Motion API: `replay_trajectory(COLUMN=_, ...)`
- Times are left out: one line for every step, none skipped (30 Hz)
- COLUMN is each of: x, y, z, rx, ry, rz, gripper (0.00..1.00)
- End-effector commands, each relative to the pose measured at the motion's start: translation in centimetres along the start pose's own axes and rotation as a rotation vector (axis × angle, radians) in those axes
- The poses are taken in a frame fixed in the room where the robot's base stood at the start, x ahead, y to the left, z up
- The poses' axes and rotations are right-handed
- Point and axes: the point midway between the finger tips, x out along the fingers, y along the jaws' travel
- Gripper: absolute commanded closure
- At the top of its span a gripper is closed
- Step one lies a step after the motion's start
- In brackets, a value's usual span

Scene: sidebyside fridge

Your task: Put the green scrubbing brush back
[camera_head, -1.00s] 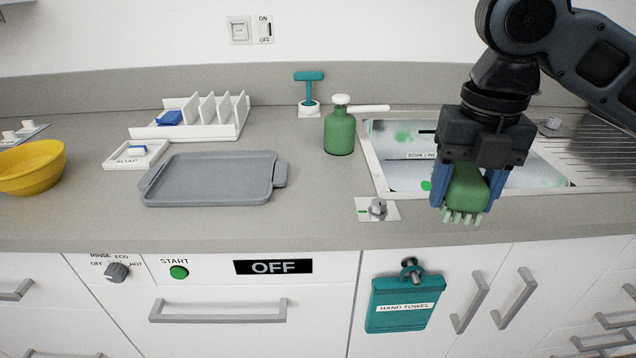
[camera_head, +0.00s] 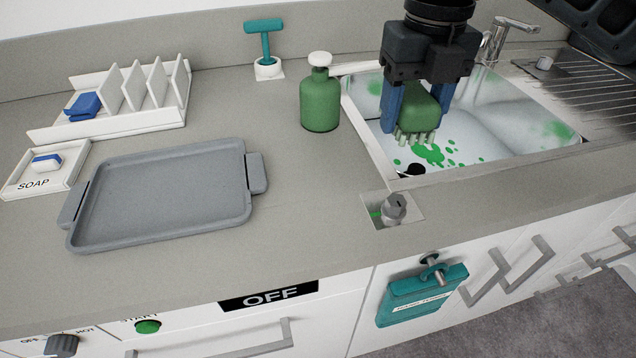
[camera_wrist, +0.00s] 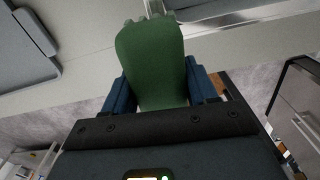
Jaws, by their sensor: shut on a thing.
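The green scrubbing brush (camera_head: 418,112) has a rounded green body and pale green bristles pointing down. My gripper (camera_head: 416,105) is shut on it, with one blue finger on each side. In the head view it appears over the near left part of the sink (camera_head: 490,125); its exact height cannot be told. In the wrist view the brush (camera_wrist: 152,62) fills the space between the blue fingers (camera_wrist: 158,88). The sink basin has green spots and pale smears.
A green bottle (camera_head: 320,100) with a white top stands left of the sink. A teal T-handled tool (camera_head: 264,45) stands in a white holder behind it. A grey tray (camera_head: 165,195), a white slotted rack (camera_head: 150,122) and a soap dish (camera_head: 25,185) are farther left. A knob (camera_head: 393,208) is in front.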

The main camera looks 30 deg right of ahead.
Motion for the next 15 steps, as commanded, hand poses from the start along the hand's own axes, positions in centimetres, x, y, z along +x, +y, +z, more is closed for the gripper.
replay_trajectory(x=0.0, y=0.0, z=0.0, rx=0.0, ry=0.0, rz=0.0, gripper=0.8)
replay_trajectory(x=0.0, y=0.1, z=0.0, rx=0.0, ry=0.0, rz=0.0, gripper=0.8)
replay_trajectory(x=0.1, y=0.3, z=0.0, rx=-0.001, ry=0.001, rz=0.0, gripper=0.8)
replay_trajectory(x=0.2, y=0.5, z=0.0, rx=-0.002, ry=0.001, rz=0.0, gripper=0.8)
replay_trajectory(x=0.4, y=0.8, z=0.0, rx=-0.003, ry=0.002, rz=0.0, gripper=0.8)
replay_trajectory(x=0.8, y=1.4, z=-0.1, rx=-0.005, ry=0.003, rz=-0.001, gripper=0.8)
replay_trajectory(x=1.1, y=1.9, z=-0.1, rx=-0.005, ry=0.002, rz=-0.001, gripper=0.8)
replay_trajectory(x=1.4, y=2.5, z=-0.1, rx=-0.005, ry=0.002, rz=0.0, gripper=0.8)
replay_trajectory(x=1.9, y=3.4, z=-0.1, rx=-0.007, ry=0.003, rz=0.0, gripper=0.8)
replay_trajectory(x=2.2, y=4.0, z=-0.1, rx=-0.006, ry=0.003, rz=-0.001, gripper=0.8)
replay_trajectory(x=2.6, y=4.6, z=-0.1, rx=-0.005, ry=0.002, rz=-0.001, gripper=0.8)
replay_trajectory(x=3.1, y=5.5, z=-0.1, rx=-0.006, ry=0.003, rz=-0.001, gripper=0.8)
replay_trajectory(x=3.5, y=6.1, z=-0.1, rx=-0.006, ry=0.002, rz=0.0, gripper=0.8)
replay_trajectory(x=3.9, y=6.7, z=-0.1, rx=-0.004, ry=0.002, rz=-0.001, gripper=0.8)
replay_trajectory(x=4.4, y=7.5, z=-0.1, rx=-0.006, ry=0.003, rz=-0.001, gripper=0.8)
